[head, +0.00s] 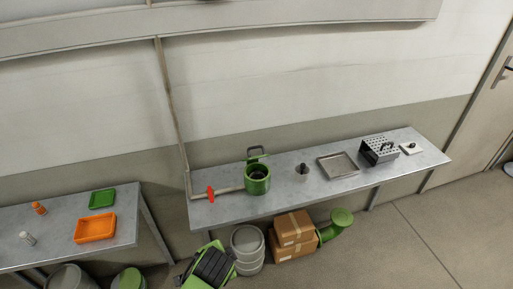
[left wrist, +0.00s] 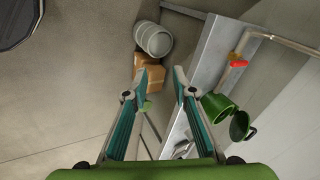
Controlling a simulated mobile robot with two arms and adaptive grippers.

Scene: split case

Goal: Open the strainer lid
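The green strainer (head: 257,183) stands on the long grey bench, at the end of a pipe. Its round top is uncovered and the dark inside shows. The green lid (head: 256,158) with its dark handle is swung up at the back rim. In the left wrist view the strainer body (left wrist: 216,106) and the lid (left wrist: 239,127) show at the right, the lid apart from the opening. My left gripper (left wrist: 162,80) is open with nothing between its fingers, off to the side of the strainer. My right gripper is not in view.
A pipe with a red valve handle (head: 211,194) joins the strainer from the left. Cartons (head: 293,228) and a drum (head: 247,243) are on the floor below.

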